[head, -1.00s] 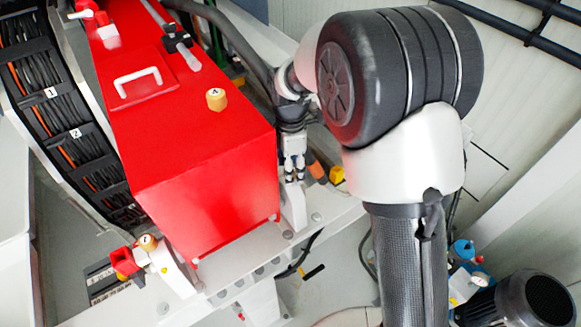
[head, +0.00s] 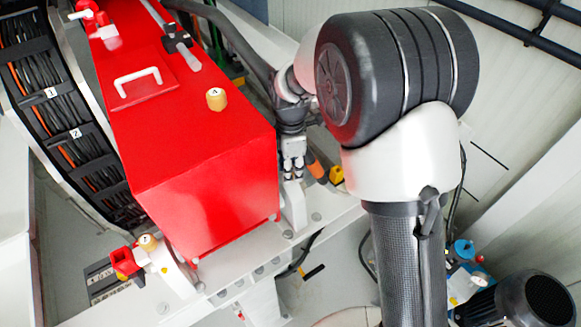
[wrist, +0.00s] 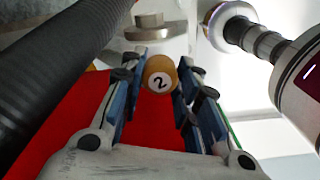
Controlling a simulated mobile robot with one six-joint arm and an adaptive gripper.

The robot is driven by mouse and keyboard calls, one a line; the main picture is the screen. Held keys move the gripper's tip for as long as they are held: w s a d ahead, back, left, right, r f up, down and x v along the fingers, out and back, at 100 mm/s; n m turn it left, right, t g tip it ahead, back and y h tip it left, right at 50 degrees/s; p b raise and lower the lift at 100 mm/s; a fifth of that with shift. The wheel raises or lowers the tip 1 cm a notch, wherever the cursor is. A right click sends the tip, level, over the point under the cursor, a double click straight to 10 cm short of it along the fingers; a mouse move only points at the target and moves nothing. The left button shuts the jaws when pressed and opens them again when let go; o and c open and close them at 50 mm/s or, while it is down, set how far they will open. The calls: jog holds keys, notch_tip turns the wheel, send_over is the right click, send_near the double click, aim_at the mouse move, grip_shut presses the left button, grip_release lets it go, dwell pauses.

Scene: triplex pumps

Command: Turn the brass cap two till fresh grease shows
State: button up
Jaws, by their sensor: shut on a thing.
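The brass cap two (wrist: 160,76), a round golden cap with a black 2 on a white disc, shows in the wrist view between the fingertips of my gripper (wrist: 161,70). The blue-lined fingers stand on either side of it and are shut on it. In the head view my gripper (head: 292,170) points down beside the right side of the red housing, and cap two cannot be made out there. No grease is visible around the cap.
The red housing (head: 200,150) carries another brass cap (head: 216,99) and a white handle (head: 138,80). A third brass cap (head: 148,242) sits by a red fitting at lower left. In the wrist view, a dark ribbed hose (wrist: 60,75) runs close on the left.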

jog(key=shift+m, duration=0.4)
jog(key=shift+c, duration=0.4)
jog(key=m, duration=0.4)
jog(key=shift+m+b, duration=0.3)
jog(key=shift+b, duration=0.1)
jog(key=m, duration=0.6)
jog(key=m+b, duration=0.1)
jog(key=m, duration=0.5)
jog(key=shift+m, duration=0.4)
jog(key=m, duration=0.5)
jog(key=shift+m, duration=0.4)
jog(key=o, duration=1.1)
